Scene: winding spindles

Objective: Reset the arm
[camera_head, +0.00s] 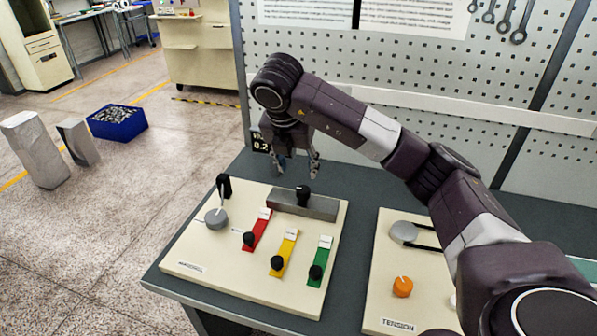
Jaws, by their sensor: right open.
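My right arm reaches in from the lower right across the workbench. My right gripper (299,168) hangs open and empty, pointing down above the back of the bench, behind the left control panel (185,262). It is apart from the panel's controls. The panel carries a grey knob with a black-handled lever (217,217), a grey block with a black knob (318,206), and red (258,228), yellow (285,256) and green (320,262) sliders with black knobs. My left gripper is not in view.
A second panel marked TENSION (398,325) has an orange knob (403,287) and a grey lever (404,233), partly hidden by my arm. A perforated board (420,70) rises behind the bench. A small dark display (261,143) stands beside the gripper. A blue bin (118,122) sits on the floor.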

